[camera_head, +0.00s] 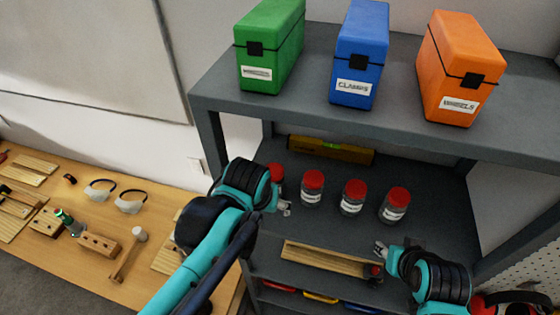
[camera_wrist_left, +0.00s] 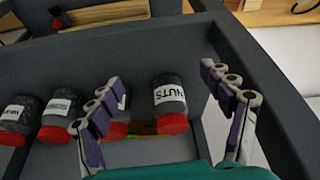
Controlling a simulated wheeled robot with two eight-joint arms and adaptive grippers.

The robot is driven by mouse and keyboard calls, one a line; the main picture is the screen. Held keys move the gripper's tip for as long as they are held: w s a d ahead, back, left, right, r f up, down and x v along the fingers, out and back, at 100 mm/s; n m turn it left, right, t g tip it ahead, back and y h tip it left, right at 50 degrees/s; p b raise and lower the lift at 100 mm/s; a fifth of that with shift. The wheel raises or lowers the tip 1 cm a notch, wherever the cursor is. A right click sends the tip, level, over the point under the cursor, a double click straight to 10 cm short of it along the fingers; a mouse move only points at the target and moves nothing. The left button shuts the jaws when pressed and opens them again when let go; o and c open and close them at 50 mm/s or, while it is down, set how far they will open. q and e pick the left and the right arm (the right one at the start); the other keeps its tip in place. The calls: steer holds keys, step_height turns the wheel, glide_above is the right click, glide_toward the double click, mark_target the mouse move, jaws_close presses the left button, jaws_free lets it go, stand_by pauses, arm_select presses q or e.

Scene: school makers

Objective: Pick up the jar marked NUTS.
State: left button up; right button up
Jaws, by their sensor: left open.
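The NUTS jar (camera_wrist_left: 170,97) is clear with dark contents, a white label and a red lid. In the left wrist view it appears between my spread left fingers (camera_wrist_left: 160,76), beyond them. In the head view it is the leftmost jar (camera_head: 277,172), partly hidden by my left gripper (camera_head: 285,208), which is open and empty in front of it. I cannot tell whether they touch. My right gripper (camera_head: 381,249) is low in front of the shelf's right part; its jaws are too small to read.
Three similar red-lidded jars stand beside it, the nearest one (camera_head: 313,188) close by. A yellow level (camera_head: 331,150) lies behind. The grey shelf (camera_head: 330,232) has an upper board with green (camera_head: 268,45), blue (camera_head: 359,55) and orange (camera_head: 461,68) boxes. Wooden strips (camera_head: 325,258) lie below.

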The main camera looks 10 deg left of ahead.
mark_target(273, 173)
arm_select(q)
steer(key=shift+w, duration=0.5)
steer(key=shift+w+r, duration=0.15)
steer(key=shift+w, duration=0.05)
steer(key=w, duration=0.9)
steer(key=shift+a+b, duration=0.3)
steer(key=shift+b, duration=0.05)
steer(key=shift+w, duration=0.25)
steer(key=shift+r, duration=0.1)
steer(key=shift+w+f+b, duration=0.2)
steer(key=shift+f+b, duration=0.15)
steer(key=shift+b, duration=0.1)
steer(key=b+x, duration=0.1)
steer(key=x, duration=0.1)
steer(key=b+x, duration=0.2)
steer(key=x, duration=0.1)
steer(key=shift+w+r, duration=0.15)
steer(key=shift+w, duration=0.05)
steer(key=shift+s+r, duration=0.15)
steer(key=shift+c, duration=1.2)
steer(key=c, duration=1.4)
arm_select(e)
steer(key=f, duration=0.4)
steer(key=shift+s+f, duration=0.1)
steer(key=shift+s, duration=0.25)
